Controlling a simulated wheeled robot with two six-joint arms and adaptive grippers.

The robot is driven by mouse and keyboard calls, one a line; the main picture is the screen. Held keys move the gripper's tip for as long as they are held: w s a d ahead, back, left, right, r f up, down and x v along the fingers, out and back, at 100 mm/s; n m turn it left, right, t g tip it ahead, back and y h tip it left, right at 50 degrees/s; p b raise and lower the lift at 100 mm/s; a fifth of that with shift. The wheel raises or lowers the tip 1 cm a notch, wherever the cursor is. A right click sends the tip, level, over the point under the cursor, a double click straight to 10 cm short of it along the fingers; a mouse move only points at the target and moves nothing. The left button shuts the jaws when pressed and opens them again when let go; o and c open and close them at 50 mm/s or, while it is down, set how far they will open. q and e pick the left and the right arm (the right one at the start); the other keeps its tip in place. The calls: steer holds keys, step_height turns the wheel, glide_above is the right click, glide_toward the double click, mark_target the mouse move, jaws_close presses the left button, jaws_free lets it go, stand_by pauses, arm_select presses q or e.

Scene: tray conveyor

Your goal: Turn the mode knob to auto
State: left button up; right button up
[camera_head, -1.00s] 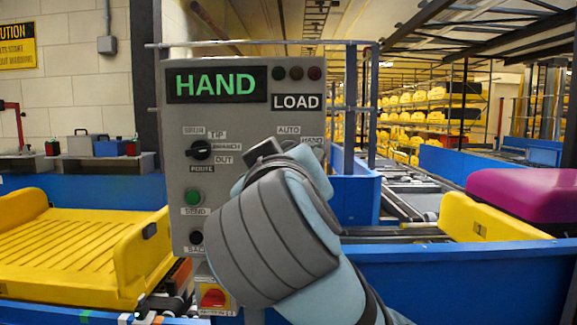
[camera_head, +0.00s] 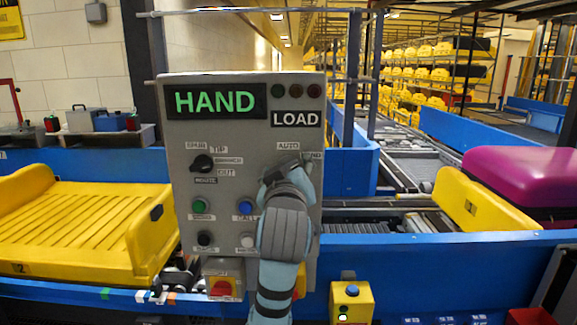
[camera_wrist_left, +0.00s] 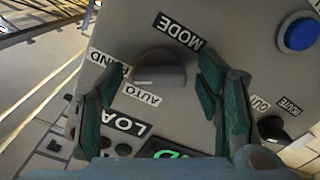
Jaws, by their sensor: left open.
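The mode knob (camera_wrist_left: 160,72) is a dark grey half-round knob on the grey control panel (camera_head: 240,135), with MODE, AUTO and HAND labels around it in the left wrist view. A pale mark shows on its edge near the AUTO label (camera_wrist_left: 141,95). The panel display (camera_head: 214,101) reads HAND in green. My left gripper (camera_head: 288,170) is at the panel's right side and hides most of the knob in the head view. In the left wrist view its open fingers stand either side of the knob, with gaps visible. My right gripper is out of view.
The route knob (camera_head: 202,162) sits to the left on the panel. A blue button (camera_head: 247,208) and other buttons are below. A red rotary switch (camera_head: 222,287) is under the panel. Yellow trays (camera_head: 80,230) and blue conveyor walls (camera_head: 430,270) flank it.

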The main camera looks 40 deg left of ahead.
arm_select(q)
steer(key=shift+s+d, duration=0.1)
steer(key=shift+c, duration=1.2)
steer(key=c, duration=0.9)
steer(key=shift+n, duration=0.4)
steer(key=n+b, duration=0.4)
steer(key=n, duration=0.7)
steer(key=shift+b, duration=0.4)
